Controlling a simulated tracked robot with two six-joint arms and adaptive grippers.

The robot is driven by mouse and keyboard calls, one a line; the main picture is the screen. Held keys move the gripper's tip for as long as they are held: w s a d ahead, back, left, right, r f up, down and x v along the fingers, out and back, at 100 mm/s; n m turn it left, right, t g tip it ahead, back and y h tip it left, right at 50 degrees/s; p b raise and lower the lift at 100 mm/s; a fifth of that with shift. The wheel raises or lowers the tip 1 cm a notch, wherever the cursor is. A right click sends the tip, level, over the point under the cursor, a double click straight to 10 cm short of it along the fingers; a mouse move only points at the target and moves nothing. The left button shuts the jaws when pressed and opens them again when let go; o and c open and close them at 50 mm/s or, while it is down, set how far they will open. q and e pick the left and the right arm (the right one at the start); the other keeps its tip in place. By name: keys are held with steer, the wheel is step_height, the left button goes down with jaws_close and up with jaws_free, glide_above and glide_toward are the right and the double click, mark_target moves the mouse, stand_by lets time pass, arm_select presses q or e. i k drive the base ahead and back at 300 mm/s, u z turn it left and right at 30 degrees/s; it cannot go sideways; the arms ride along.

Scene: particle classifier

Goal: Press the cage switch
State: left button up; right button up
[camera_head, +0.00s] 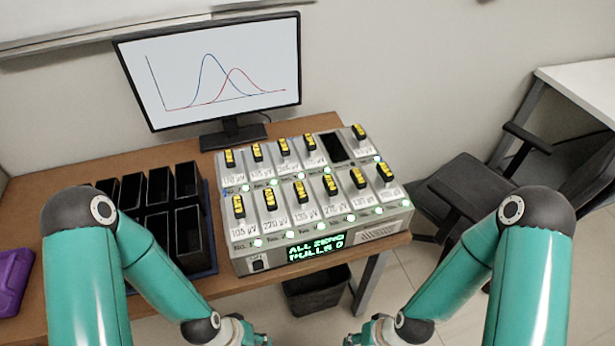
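The particle classifier (279,240) is a grey box on the wooden table, with two rows of labelled modules that have yellow-and-black knobs. A small black switch (257,265) is at the lower left of its front face; its label is too small to read. I take this to be the cage switch. The green display (316,246) beside it seems to read "ALL ZERO" with a second line ending in 0. My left gripper (256,339) and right gripper (353,340) are at the bottom edge, below and apart from the box, mostly cut off.
Black open bins (188,238) stand in a tray left of the box. A monitor (215,75) with two curves stands behind. A purple object (12,281) lies at the far left. A dark waste bin (316,291) is under the table. A black chair (475,190) stands right.

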mark_target(259, 265)
steer(key=z, duration=0.05)
steer(key=i, duration=0.2)
steer(key=u, duration=0.2)
steer(key=k, duration=0.5)
steer(key=z, duration=1.2)
steer(key=k, duration=1.95)
steer(key=u, duration=0.7)
steer(key=i, duration=1)
steer(key=z, duration=0.05)
